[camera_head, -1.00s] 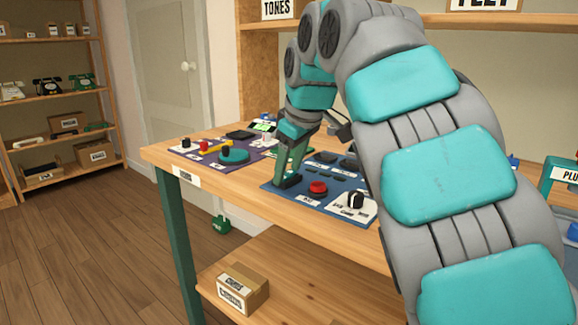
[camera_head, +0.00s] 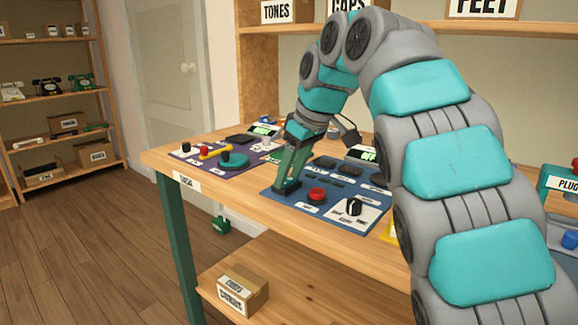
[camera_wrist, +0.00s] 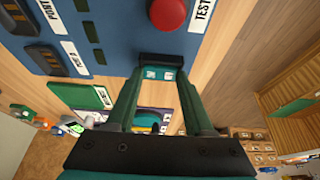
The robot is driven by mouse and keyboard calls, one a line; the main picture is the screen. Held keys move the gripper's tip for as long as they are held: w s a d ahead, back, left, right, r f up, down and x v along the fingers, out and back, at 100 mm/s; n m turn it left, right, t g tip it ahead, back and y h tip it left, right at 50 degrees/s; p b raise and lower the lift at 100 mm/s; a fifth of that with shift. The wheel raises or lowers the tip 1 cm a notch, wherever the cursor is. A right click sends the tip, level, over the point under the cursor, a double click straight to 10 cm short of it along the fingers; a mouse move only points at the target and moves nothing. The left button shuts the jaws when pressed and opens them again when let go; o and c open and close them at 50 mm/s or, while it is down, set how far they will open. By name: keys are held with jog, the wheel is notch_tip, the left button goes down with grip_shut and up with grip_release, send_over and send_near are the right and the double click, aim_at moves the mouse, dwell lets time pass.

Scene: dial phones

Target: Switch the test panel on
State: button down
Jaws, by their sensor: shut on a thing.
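The blue test panel (camera_head: 275,202) lies on the wooden table. It carries a red button (camera_head: 316,195), a black knob (camera_head: 354,207) on a white plate and several dark keys. In the wrist view the red button (camera_wrist: 170,12) has a label reading TEST beside it. My gripper (camera_head: 287,186) points down at the panel's left front edge. Its green fingers are shut on a small dark switch-like part (camera_wrist: 160,60), with two pale marks, at the panel's edge. The fingers partly hide this part. A small green-lit display (camera_head: 363,153) behind the panel seems to read OFF.
A purple panel (camera_head: 193,160) with a yellow handle and teal dial lies to the left, with another lit display (camera_head: 265,130) behind it. A cardboard box (camera_head: 240,290) stands on the lower shelf. My arm covers the table's right part.

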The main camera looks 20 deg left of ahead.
jog(key=shift+w+g, duration=0.15)
jog(key=shift+g, duration=0.25)
jog(key=shift+c, duration=1.4)
grip_release()
jog(key=shift+d+r, duration=0.1)
